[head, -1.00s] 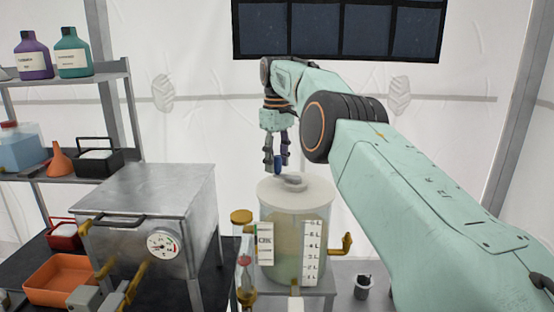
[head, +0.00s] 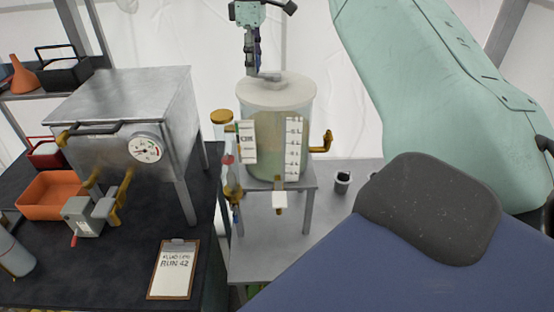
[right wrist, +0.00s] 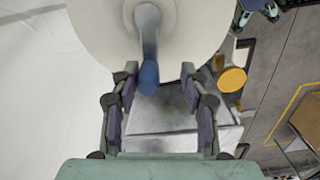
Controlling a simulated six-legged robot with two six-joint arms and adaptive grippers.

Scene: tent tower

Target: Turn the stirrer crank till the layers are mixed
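The clear tank (head: 275,130) stands upright on a small metal stand, with a level scale on its front. Its contents look hazy, tan to pale green, with no sharp layer line that I can make out. The grey stirrer crank (head: 268,75) sits on the tank's white lid (head: 278,92). In the right wrist view the crank arm (right wrist: 148,35) ends in a blue knob (right wrist: 148,78). My right gripper (right wrist: 165,95) is open, with one finger on each side of the knob and gaps to both. In the head view this gripper (head: 253,60) is above the lid's back left.
A metal box with a gauge (head: 130,120) stands left of the tank. A brass tap (head: 322,143) sticks out at the tank's right. A clipboard (head: 175,270) and an orange bin (head: 55,195) are on the dark table. A small dark cup (head: 342,183) stands right of the stand.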

